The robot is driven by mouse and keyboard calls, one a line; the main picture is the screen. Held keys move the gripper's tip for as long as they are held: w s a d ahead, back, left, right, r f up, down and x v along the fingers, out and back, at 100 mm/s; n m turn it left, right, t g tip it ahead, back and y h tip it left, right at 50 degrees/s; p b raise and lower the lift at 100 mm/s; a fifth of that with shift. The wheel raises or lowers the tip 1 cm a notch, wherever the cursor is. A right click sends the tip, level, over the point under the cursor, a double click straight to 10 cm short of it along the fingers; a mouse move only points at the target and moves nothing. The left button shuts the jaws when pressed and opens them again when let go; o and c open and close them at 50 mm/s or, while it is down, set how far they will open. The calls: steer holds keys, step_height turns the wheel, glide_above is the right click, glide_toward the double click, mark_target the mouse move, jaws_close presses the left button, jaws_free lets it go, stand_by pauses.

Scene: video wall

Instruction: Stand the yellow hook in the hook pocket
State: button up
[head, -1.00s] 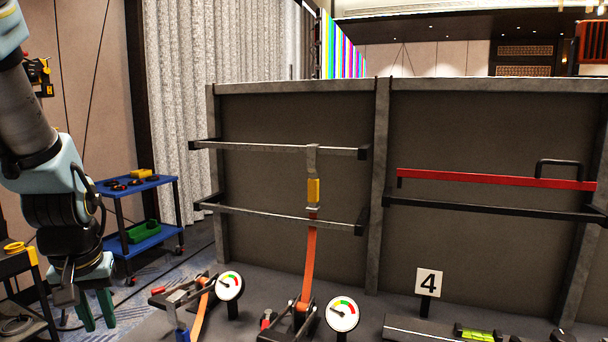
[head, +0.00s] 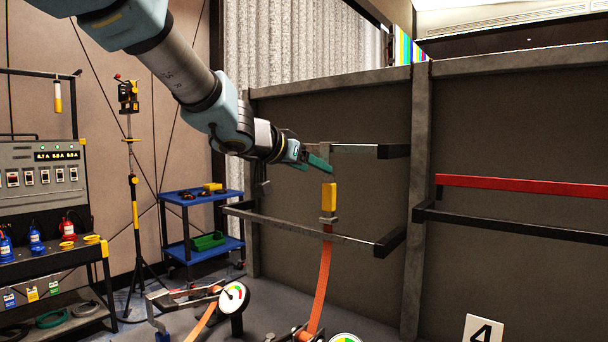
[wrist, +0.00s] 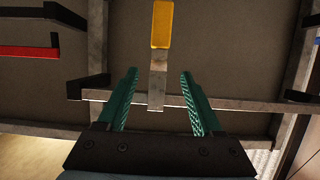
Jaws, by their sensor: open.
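The yellow hook has a yellow block (head: 329,197) on a flat grey shank, which hangs at the upper grey rail (head: 362,150). An orange strap (head: 324,280) runs down from it. My gripper (head: 319,163) is at the top of the shank, just above the yellow block. In the wrist view its teal fingers (wrist: 158,74) are open on either side of the grey shank, with a gap on both sides. The yellow block shows beyond the tips in the wrist view (wrist: 162,25). I cannot pick out the hook pocket.
Round gauges (head: 233,297) and strap tensioners (head: 190,292) stand on the deck below. A red bar (head: 520,186) is on the right panel. A blue cart (head: 203,194) and a control bench (head: 42,168) stand left.

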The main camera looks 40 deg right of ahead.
mark_target(329, 183)
steer(key=x, duration=1.1)
steer(key=shift+s, duration=0.1)
jaws_close()
stand_by(0.3)
stand_by(0.6)
steer(key=shift+r, duration=0.2)
steer(key=shift+r+p, duration=1.35)
steer(key=shift+p, duration=0.35)
steer(key=shift+r, duration=0.15)
steer(key=shift+a, duration=0.15)
